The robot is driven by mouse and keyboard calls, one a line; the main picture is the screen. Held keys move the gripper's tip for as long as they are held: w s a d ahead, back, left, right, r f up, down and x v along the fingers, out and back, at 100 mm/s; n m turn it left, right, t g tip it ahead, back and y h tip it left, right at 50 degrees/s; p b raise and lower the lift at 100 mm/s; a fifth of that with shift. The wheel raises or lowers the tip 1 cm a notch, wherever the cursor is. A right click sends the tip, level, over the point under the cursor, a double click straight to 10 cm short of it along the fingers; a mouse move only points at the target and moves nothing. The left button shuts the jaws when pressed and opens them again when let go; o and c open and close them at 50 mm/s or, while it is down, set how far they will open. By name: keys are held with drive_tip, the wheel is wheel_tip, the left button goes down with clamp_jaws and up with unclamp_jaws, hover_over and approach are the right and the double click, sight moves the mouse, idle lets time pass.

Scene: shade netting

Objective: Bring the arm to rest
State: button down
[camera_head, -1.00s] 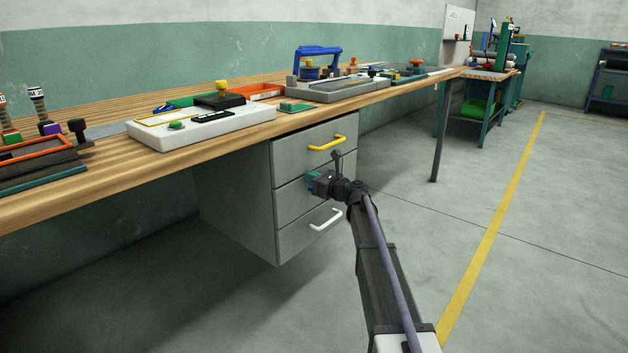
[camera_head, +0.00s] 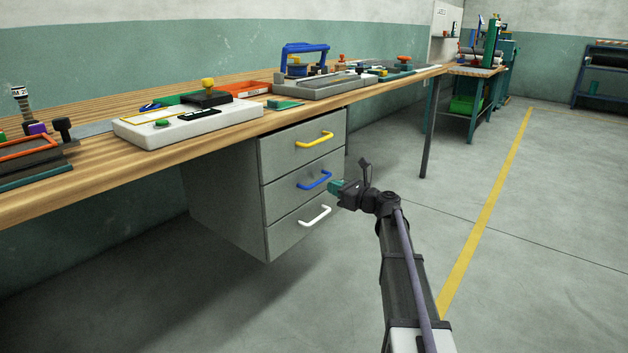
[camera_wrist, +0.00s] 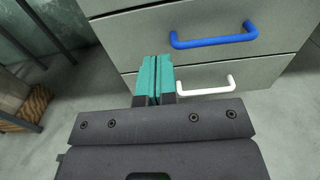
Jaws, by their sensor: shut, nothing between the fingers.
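My gripper (camera_head: 335,187) has teal fingers and is shut and empty. In the head view it is in the air in front of the grey drawer unit (camera_head: 222,195), right of the blue handle (camera_head: 315,180). In the wrist view the teal fingers (camera_wrist: 155,78) lie together, in front of the drawer faces. The blue handle (camera_wrist: 214,39) is above and right of the fingertips there, and the white handle (camera_wrist: 207,87) is to their right. All the drawers look closed.
The wooden bench (camera_head: 120,155) runs above the drawers and carries a white box (camera_head: 190,122) and other fixtures. A dark bench leg (camera_head: 430,130) stands behind my arm. The floor around the yellow line (camera_head: 492,205) on the right is clear.

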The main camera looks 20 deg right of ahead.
drive_tip(key=s+a+f+n+g+h+p, duration=0.1)
drive_tip(key=s+a+f+n+g+h, duration=0.1)
drive_tip(key=s+a+f+n+g, duration=0.45)
drive_tip(key=s+a+f+n+g+h+p, duration=0.1)
drive_tip(key=s+a+f+n+g, duration=0.2)
drive_tip(key=s+n, duration=0.75)
drive_tip(key=s+a+n+g+h+p, duration=0.2)
drive_tip(key=s+n+g+h+p, duration=0.15)
drive_tip(key=s+n, duration=0.4)
drive_tip(key=s+a+n+g+h+p, duration=0.2)
drive_tip(key=s+n+h, duration=0.2)
drive_tip(key=s, duration=0.6)
wheel_tip(320, 180, up, 38)
drive_tip(key=a+p, duration=0.2)
drive_tip(key=p, duration=3.5)
drive_tip(key=shift+a+f+p, duration=0.15)
drive_tip(key=shift+f+p, duration=0.1)
drive_tip(key=shift+p, duration=0.1)
